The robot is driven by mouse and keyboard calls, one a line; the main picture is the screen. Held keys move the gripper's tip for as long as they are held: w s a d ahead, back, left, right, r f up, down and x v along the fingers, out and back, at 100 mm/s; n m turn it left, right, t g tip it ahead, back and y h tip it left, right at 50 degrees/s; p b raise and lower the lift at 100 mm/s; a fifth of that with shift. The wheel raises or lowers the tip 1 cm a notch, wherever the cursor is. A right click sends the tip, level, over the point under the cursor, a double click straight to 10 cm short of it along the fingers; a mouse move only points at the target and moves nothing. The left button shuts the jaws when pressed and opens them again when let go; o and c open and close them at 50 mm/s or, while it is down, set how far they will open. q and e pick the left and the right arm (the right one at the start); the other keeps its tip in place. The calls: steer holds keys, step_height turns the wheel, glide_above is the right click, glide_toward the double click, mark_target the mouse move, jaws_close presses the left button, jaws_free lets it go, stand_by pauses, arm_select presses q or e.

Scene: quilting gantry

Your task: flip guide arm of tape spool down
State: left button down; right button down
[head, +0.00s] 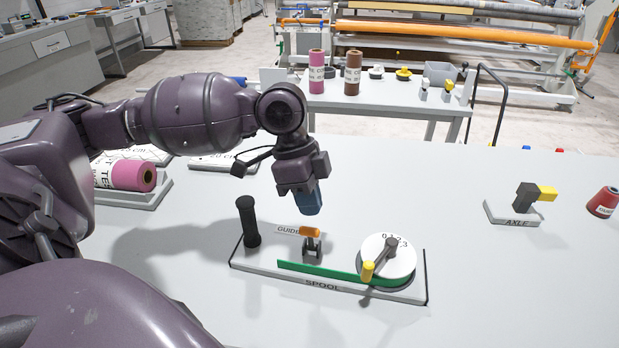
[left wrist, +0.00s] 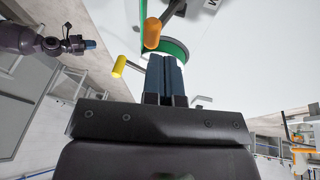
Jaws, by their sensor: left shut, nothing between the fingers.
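The tape spool unit (head: 330,284) is a grey base plate labelled SPOOL on the table. Its guide arm (head: 310,232) has an orange tip raised above a small dark bracket, beside the GUIDE label. The orange tip also shows in the left wrist view (left wrist: 153,33). A green tape strip (head: 320,271) runs to the white numbered spool (head: 400,262) with a yellow-handled crank (head: 368,271). My left gripper (head: 307,203) is shut and empty, above the guide arm and apparently apart from it. My right gripper (left wrist: 90,45) shows small in the left wrist view; its jaw state is unclear.
A black post (head: 248,222) stands on the plate's left end. A tray with a pink roll (head: 130,175) lies left. An AXLE stand (head: 520,205) and a red cone (head: 603,202) are at right. The table between the spool unit and the AXLE stand is clear.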

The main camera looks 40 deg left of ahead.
mark_target(310, 239)
arm_select(q)
steer(key=shift+s+d+f, duration=0.2)
steer(key=shift+s+f, duration=0.25)
steer(key=shift+f, duration=0.35)
arm_select(e)
steer(key=shift+w+a+r, duration=0.15)
steer(key=shift+w, duration=0.15)
steer(key=shift+s, duration=0.15)
arm_select(q)
steer(key=shift+s+d+r+p, duration=0.25)
steer(key=shift+s+p, duration=0.1)
steer(key=shift+p, duration=0.35)
steer(key=shift+s+p, duration=0.25)
steer(key=shift+p, duration=0.2)
steer(key=shift+s+d+f+p, duration=0.35)
steer(key=shift+s+f+p, duration=0.25)
steer(key=shift+p, duration=0.2)
arm_select(e)
steer(key=shift+s+d+r, duration=0.2)
steer(key=shift+s+r, duration=0.2)
steer(key=shift+r, duration=0.1)
steer(key=shift+s+d+r, duration=0.2)
steer(key=shift+s+r, duration=0.15)
steer(key=shift+r, duration=0.1)
